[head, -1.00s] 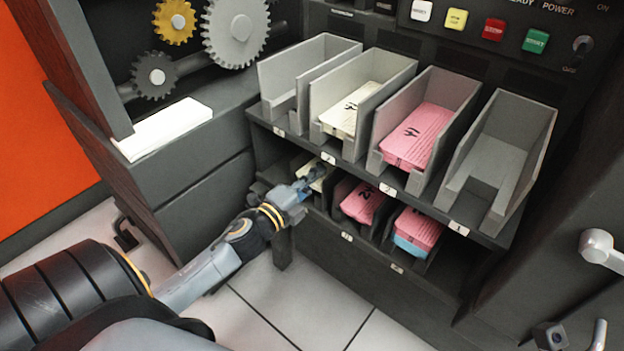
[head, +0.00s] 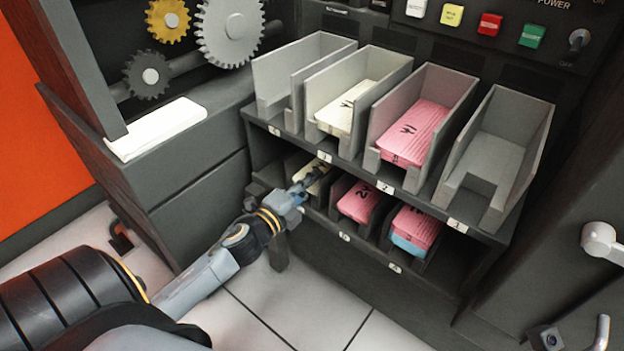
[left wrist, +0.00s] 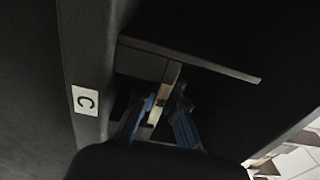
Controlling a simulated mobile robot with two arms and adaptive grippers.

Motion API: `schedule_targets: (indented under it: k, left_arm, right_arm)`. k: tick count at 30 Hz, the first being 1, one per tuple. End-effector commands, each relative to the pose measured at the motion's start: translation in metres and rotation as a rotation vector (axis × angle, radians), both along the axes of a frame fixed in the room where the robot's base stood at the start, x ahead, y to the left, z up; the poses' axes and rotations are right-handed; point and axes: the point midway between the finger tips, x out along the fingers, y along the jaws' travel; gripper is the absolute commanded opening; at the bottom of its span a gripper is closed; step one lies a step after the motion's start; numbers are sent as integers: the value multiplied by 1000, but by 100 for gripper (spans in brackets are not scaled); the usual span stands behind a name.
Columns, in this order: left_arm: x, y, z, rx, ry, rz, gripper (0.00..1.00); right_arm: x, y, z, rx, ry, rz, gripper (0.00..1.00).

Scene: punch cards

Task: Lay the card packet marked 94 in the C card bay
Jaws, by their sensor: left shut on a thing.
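My left gripper (head: 302,188) is at the lower left bay of the card rack, shut on a cream card packet (head: 319,183). In the left wrist view the blue fingers of the gripper (left wrist: 160,112) pinch the pale edge of the packet (left wrist: 164,88). A label reading C (left wrist: 86,100) is on the dark panel beside them. The packet is at the mouth of this C bay; whether it rests on the bay floor is hidden. Its marking cannot be read. My right gripper is out of view.
Above is a row of open trays: one holds a cream packet (head: 347,112), one a pink packet (head: 415,135), and the right tray (head: 490,165) is empty. Pink packets (head: 358,202) (head: 417,228) fill neighbouring lower bays. A shelf edge (head: 350,170) overhangs the gripper.

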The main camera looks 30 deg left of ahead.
Motion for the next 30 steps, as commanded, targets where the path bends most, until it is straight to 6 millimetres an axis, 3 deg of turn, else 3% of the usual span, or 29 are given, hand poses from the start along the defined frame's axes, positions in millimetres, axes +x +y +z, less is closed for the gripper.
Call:
schedule_targets:
  k: [7,9,12,23,30]
  left_arm:
    - [0,0,0,0,-2,0,0]
    - [0,0,0,0,-2,0,21]
    - [0,0,0,0,-2,0,35]
    - [-6,0,-2,-2,1,0,35]
    - [-48,3,-4,-5,4,1,35]
  right_arm:
    - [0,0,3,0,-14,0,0]
    - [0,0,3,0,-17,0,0]
    - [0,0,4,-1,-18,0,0]
    - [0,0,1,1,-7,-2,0]
    - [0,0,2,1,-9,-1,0]
